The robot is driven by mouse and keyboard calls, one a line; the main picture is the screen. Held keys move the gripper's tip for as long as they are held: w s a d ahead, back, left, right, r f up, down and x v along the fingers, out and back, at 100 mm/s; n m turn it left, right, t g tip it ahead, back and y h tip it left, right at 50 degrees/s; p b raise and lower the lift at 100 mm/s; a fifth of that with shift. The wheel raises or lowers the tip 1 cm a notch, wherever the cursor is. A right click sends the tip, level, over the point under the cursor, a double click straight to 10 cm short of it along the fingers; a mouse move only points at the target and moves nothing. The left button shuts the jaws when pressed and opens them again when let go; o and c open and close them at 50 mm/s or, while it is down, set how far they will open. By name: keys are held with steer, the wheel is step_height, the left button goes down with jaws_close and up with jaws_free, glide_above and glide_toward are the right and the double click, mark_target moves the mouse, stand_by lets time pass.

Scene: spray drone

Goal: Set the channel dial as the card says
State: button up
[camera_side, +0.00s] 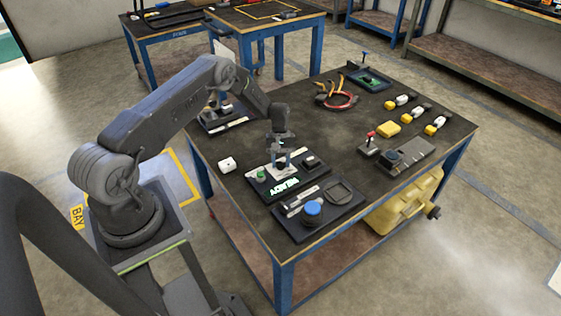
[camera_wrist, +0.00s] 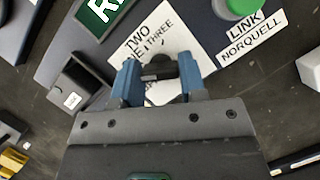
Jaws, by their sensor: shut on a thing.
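The channel dial is a small dark knob (camera_wrist: 159,62) on a white plate (camera_wrist: 168,25) printed with position words; TWO and THREE are readable, and another is partly covered. My gripper (camera_wrist: 158,75) has its blue fingers closed around the knob. In the side view my gripper (camera_side: 281,158) points down at the dial on a dark panel (camera_side: 312,184). The knob's pointer direction is hidden by the fingers. I cannot pick out the card with the setting in either view.
A panel with a blue knob (camera_side: 312,208) lies in front. A white block (camera_side: 227,164) is left.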

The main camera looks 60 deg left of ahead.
steer(key=shift+m+g, duration=0.4)
steer(key=shift+m, duration=0.8)
steer(key=shift+y, duration=0.3)
steer(key=o, duration=0.9)
steer(key=shift+r, duration=0.1)
steer(key=v, duration=1.3)
steer(key=shift+w+a+r, duration=0.1)
steer(key=shift+w+r, duration=0.05)
steer(key=shift+r, duration=0.15)
